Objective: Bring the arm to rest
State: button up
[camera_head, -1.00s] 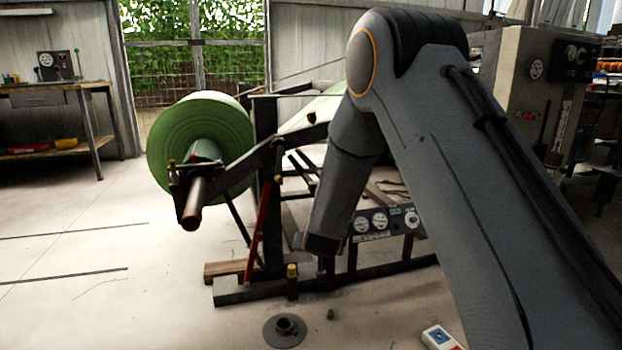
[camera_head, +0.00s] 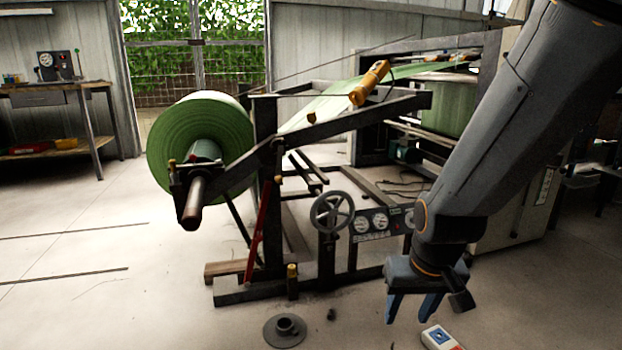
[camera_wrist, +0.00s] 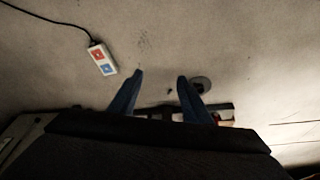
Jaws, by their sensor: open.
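My gripper (camera_head: 412,308) hangs at the lower right of the head view, pointing down, with its two blue fingers apart. It holds nothing. In the wrist view the open fingers (camera_wrist: 158,92) show above bare floor. My arm comes down from the upper right of the head view. The gripper is to the right of the unwind stand's frame (camera_head: 300,292) and appears clear of it.
A green roll (camera_head: 205,145) sits on the stand, which has a handwheel (camera_head: 332,212) and a gauge panel (camera_head: 378,224). A small control box (camera_head: 440,338) with a cable lies on the floor, near a dark round disc (camera_head: 285,331). The left floor is mostly clear.

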jog(key=s+a+r+n+g+y+p, duration=0.1)
jog(key=s+a+r+n+g+p, duration=0.15)
jog(key=s+a+r, duration=0.6)
jog(key=s+a+r+n+g+y+p, duration=0.15)
jog(key=s+a+r+n, duration=0.3)
jog(key=s+a, duration=0.7)
jog(key=d+r+m+h+p, duration=0.1)
jog(key=d+r+m+p, duration=0.1)
jog(key=d+r+p, duration=0.5)
jog(key=d+r+m+p, duration=0.2)
jog(key=d+r+p, duration=0.4)
jog(key=r+p, duration=0.6)
jog(key=d+r+m+t+h+p, duration=0.1)
jog(key=d+r+m+p, duration=0.2)
jog(key=p, duration=1.6)
jog(key=shift+d+r+h, duration=0.35)
jog(key=shift+d+r, duration=1.95)
jog(key=shift+r, duration=1)
jog(key=shift+w, duration=0.1)
